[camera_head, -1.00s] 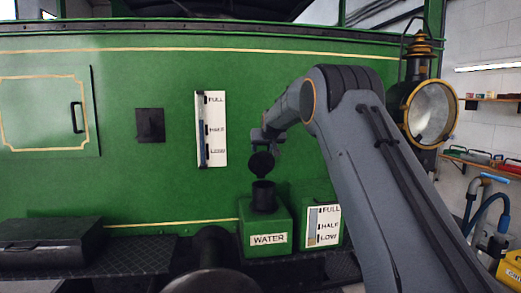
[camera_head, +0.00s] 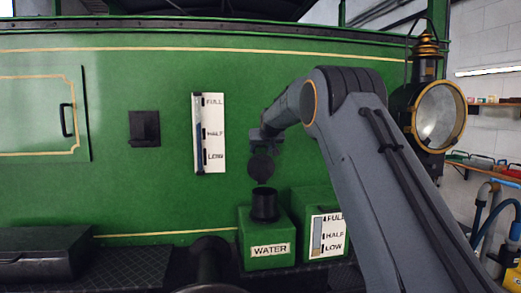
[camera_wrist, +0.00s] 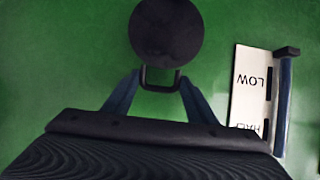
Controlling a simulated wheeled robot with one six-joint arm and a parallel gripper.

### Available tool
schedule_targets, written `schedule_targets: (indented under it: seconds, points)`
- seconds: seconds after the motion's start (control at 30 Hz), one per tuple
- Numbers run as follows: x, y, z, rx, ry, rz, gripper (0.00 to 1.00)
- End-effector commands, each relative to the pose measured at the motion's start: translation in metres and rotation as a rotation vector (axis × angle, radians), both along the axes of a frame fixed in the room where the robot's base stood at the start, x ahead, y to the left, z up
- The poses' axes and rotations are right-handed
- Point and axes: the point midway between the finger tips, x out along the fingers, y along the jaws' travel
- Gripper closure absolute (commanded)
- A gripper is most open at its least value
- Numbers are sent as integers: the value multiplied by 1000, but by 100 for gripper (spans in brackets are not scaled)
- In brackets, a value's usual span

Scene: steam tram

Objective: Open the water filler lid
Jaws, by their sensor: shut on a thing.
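The water filler lid (camera_head: 262,167) is a round black disc standing nearly upright just above and behind the short black filler neck (camera_head: 264,205). The neck rises from the green box marked WATER (camera_head: 269,250), and its top looks uncovered. My gripper (camera_head: 265,138) is at the lid's upper edge. In the wrist view, the lid (camera_wrist: 166,32) shows as a dark disc with a small loop handle (camera_wrist: 159,88). The blue fingers of my gripper (camera_wrist: 160,79) are shut on this handle, one on each side. Whether the lid touches the neck's rim is hard to tell.
A white level gauge (camera_head: 209,133) is on the green tram wall (camera_head: 100,195), left of my gripper. A second gauge (camera_head: 327,235) is on a green box at the right. A brass-rimmed lamp (camera_head: 437,115) stands right of my arm.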

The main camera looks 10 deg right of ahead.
Motion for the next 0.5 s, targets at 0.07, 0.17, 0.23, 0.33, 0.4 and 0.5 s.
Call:
schedule_targets:
  seconds: [0.07,0.17,0.23,0.33,0.4,0.5]
  points:
    - [2,-6,13,-3,-22,-5,89]
    - [1,-5,12,-3,-22,-5,41]
    - [1,-3,11,-2,-19,-3,41]
    - [1,0,8,-2,-15,0,41]
    - [1,1,6,-1,-12,2,41]
    - [1,3,5,-2,-9,3,41]
